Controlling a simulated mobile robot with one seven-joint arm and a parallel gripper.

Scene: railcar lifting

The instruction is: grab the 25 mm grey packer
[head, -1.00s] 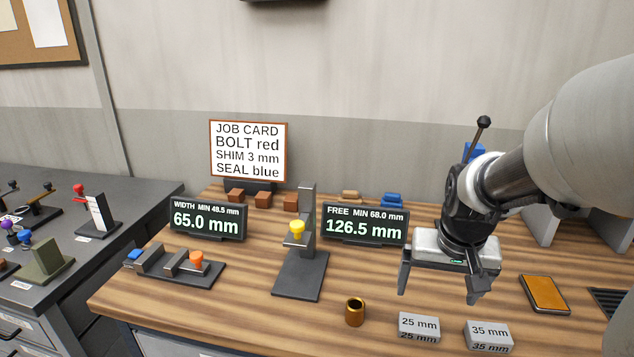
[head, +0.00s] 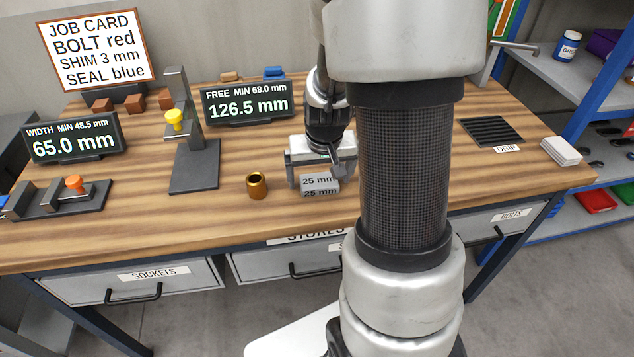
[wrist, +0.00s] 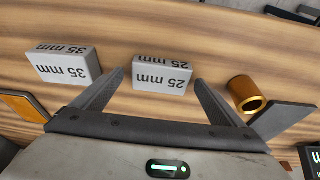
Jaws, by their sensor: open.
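The 25 mm grey packer (head: 319,186) is a small grey block marked "25 mm", lying on the wooden bench near its front edge. It also shows in the wrist view (wrist: 162,76), just beyond the fingertips and roughly centred between them. My gripper (wrist: 158,80) is open and empty, with one finger to each side of the packer's near end. In the head view my gripper (head: 318,172) is right at the packer and partly covers it. I cannot tell whether a finger touches it.
A grey 35 mm packer (wrist: 64,66) lies left of the 25 mm one in the wrist view. A bronze bushing (head: 257,185) stands close on the other side, also in the wrist view (wrist: 246,94). My arm hides part of the bench. A gauge stand (head: 195,165) is farther left.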

